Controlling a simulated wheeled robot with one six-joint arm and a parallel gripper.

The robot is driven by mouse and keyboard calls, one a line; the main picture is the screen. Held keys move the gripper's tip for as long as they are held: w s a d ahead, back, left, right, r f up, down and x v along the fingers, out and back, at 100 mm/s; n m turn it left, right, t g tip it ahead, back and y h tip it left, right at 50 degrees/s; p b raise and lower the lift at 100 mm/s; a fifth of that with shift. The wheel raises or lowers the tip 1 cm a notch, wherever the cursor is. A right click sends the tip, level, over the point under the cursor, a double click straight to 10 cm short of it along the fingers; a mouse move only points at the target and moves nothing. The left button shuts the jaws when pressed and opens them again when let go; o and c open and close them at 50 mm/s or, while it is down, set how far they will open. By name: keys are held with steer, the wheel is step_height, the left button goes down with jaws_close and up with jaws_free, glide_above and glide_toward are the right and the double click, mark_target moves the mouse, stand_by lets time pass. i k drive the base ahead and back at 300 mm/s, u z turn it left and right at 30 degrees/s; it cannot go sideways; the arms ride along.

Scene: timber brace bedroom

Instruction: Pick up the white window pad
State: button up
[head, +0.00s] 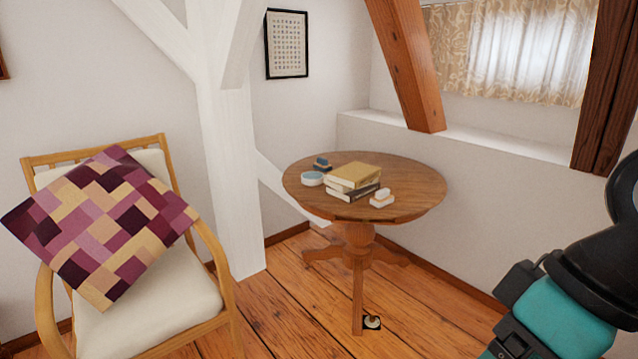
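A small white pad-like object (382,199) with a raised top part lies at the front right of a round wooden table. It looks like the white window pad, but it is too small to be sure. It sits just right of the stacked books and nothing covers it. My arm shows at the lower right, well apart from the table. My gripper is not in view.
The round wooden table (418,193) also holds stacked books (354,177), a round white-and-blue object (312,179) and a dark blue-topped object (322,164). An armchair (150,305) with a patchwork cushion (100,220) stands left.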

mark_target(381, 198)
steer(key=u, duration=0.65)
steer(key=i, duration=1.05)
steer(key=u, duration=0.55)
steer(key=i, duration=0.9)
steer(key=z, duration=0.9)
steer(key=i, duration=1)
steer(key=z, duration=0.75)
